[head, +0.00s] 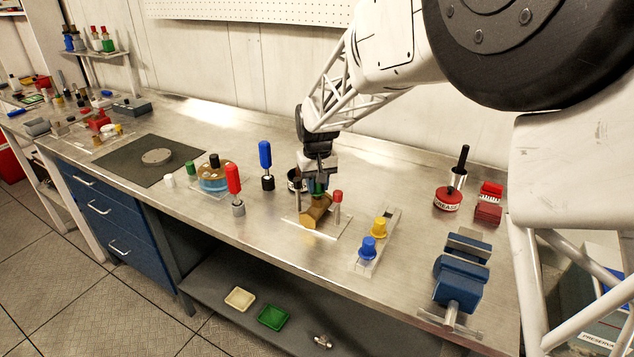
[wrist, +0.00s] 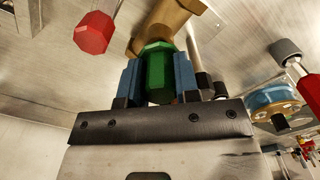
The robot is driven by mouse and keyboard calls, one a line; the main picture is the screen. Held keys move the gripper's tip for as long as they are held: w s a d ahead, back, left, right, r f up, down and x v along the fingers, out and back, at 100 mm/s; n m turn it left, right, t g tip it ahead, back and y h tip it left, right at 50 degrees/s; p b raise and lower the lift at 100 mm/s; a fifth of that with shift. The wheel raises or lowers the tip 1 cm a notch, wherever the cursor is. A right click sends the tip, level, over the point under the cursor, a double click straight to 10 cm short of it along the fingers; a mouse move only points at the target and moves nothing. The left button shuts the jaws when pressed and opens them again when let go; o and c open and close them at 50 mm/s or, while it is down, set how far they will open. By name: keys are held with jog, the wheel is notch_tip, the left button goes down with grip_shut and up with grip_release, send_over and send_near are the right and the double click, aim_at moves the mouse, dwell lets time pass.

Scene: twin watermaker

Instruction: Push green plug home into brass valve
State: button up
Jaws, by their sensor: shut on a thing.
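The brass valve (head: 315,211) stands on a clear plate in the middle of the bench; it also shows at the top of the wrist view (wrist: 172,22). My gripper (head: 318,185) is directly above it, pointing down. In the wrist view, its blue fingers (wrist: 158,80) are shut on the green plug (wrist: 158,66), one on each side. The plug's far end meets the brass body. How deep it sits in the valve is hidden. In the head view, only a little of the green plug (head: 318,188) shows between the fingers and the valve.
A red-topped post (head: 337,202) stands close right of the valve, and a grey post (head: 298,194) close left. Blue and yellow knobs (head: 369,246) stand on a strip at the right. The bench front is clear.

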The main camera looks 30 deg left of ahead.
jog(key=shift+f, duration=0.8)
jog(key=o, duration=0.9)
jog(key=shift+r, duration=3.9)
